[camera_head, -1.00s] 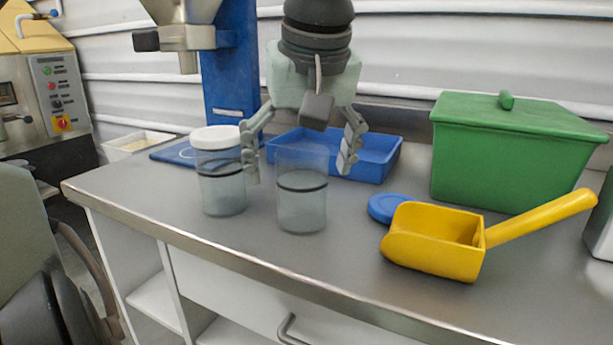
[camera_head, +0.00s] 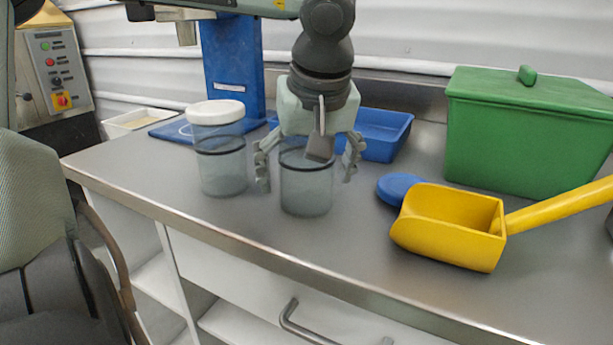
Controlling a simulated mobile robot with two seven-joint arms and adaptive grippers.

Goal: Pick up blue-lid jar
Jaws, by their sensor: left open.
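A clear open jar (camera_head: 305,196) with a dark band stands upright on the grey bench. A round blue lid (camera_head: 396,188) lies flat on the bench to its right, so no blue lid is on a jar. My left gripper (camera_head: 306,172) is open and points down over the open jar. One finger is on each side of the jar, and its palm covers the jar's top. I cannot tell whether the fingers touch the glass. A second clear jar (camera_head: 221,172) with a white lid (camera_head: 215,112) stands just left of the gripper's left finger. My right gripper is not in view.
A yellow scoop (camera_head: 447,232) lies at the front right, before a green lidded bin (camera_head: 530,140). A blue tray (camera_head: 385,150) sits behind the gripper. A blue hopper stand (camera_head: 233,75) rises at the back left. The bench front is clear.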

